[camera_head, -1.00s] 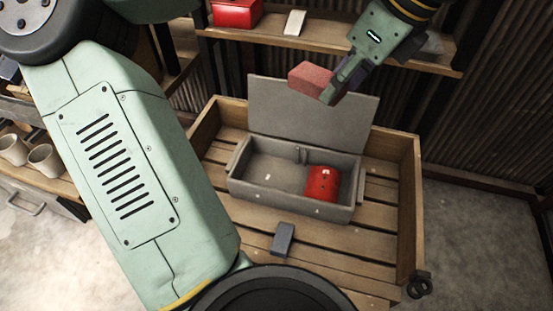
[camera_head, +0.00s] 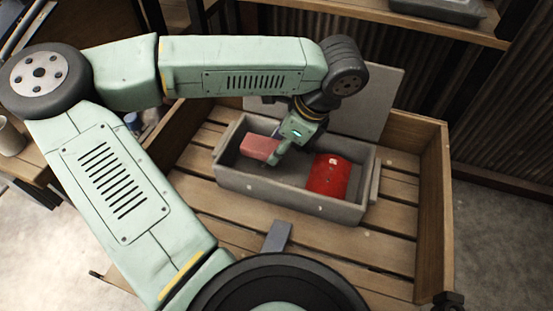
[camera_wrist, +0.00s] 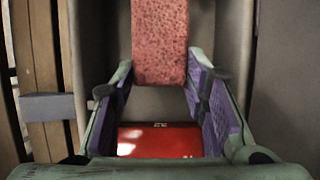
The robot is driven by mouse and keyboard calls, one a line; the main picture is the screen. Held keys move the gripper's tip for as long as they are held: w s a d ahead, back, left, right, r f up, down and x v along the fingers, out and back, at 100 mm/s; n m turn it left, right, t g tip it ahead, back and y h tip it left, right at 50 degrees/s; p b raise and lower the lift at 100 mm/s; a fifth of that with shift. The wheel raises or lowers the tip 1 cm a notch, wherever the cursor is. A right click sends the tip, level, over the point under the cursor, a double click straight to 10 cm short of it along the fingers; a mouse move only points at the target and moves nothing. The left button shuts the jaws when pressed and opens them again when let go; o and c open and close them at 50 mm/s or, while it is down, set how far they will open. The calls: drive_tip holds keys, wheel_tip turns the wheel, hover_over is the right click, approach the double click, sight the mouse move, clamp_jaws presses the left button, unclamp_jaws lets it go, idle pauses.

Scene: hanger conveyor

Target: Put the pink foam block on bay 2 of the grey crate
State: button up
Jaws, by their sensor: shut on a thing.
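The pink foam block (camera_head: 260,148) is in my gripper (camera_head: 277,157), at the left part of the grey crate (camera_head: 290,198) in the head view. In the wrist view the block (camera_wrist: 160,40) sits between the fingertips of my gripper (camera_wrist: 160,66). I cannot tell whether the block touches the crate floor. Bay numbers are not readable.
The crate's grey lid (camera_head: 372,105) stands open behind it. The crate rests in a wooden slatted tray (camera_head: 395,232) with raised sides. A small blue-grey block (camera_head: 277,236) lies in front of the crate. A shelf (camera_head: 440,22) runs along the back wall.

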sight(280, 169)
drive_tip(key=shift+f, duration=2.4)
drive_tip(key=shift+f, duration=0.2)
drive_tip(key=o, duration=0.8)
drive_tip(key=shift+r, duration=0.1)
drive_tip(key=shift+r, duration=0.1)
drive_tip(key=shift+r+p, duration=0.2)
drive_tip(key=shift+p, duration=0.15)
drive_tip(key=b+v, duration=0.1)
drive_tip(key=v, duration=1)
drive_tip(key=shift+d+r, duration=0.15)
drive_tip(key=shift+r, duration=0.2)
